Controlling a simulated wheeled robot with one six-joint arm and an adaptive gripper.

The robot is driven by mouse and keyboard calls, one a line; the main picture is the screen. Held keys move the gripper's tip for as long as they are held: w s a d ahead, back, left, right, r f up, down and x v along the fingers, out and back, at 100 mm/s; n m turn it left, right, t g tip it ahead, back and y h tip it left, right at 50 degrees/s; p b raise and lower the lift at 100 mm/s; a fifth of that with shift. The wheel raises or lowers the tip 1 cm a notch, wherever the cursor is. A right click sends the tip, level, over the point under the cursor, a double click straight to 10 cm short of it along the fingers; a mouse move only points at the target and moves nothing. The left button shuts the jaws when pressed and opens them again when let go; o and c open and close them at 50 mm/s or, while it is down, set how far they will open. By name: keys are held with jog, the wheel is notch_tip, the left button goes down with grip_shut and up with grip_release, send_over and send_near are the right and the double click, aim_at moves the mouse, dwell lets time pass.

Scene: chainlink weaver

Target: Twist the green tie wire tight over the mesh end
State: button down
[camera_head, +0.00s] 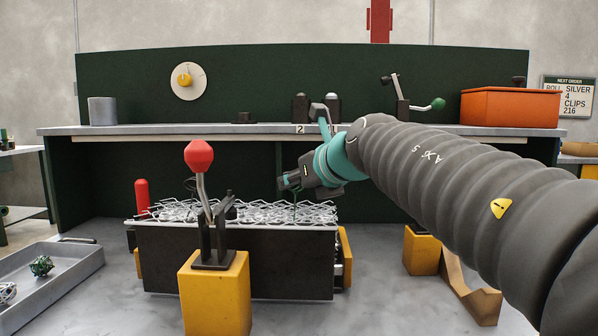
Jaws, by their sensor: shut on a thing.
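The silver wire mesh (250,212) lies along the top of a dark trough (235,262) in the middle of the bench. A thin green tie wire (296,209) stands upright at the right end of the mesh. My gripper (286,183) reaches in from the right, just above that end, with its fingers pointing left. It is shut on the green tie wire, though the small size makes the grip itself hard to see. The lower end of the wire is lost among the mesh links.
A red-knobbed lever (199,158) on a yellow block (214,292) stands in front of the trough. A grey tray (75,262) with small clumps sits at the left. An orange box (510,108) and a green-knobbed lever (438,104) stand on the back shelf (240,130).

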jog(key=shift+f, duration=0.1)
dwell(0.3)
jog(key=c, duration=0.8)
grip_release()
jog(key=shift+o, duration=0.2)
jog(key=shift+s, duration=0.1)
jog(key=v, duration=1.2)
jog(key=shift+a, duration=0.15)
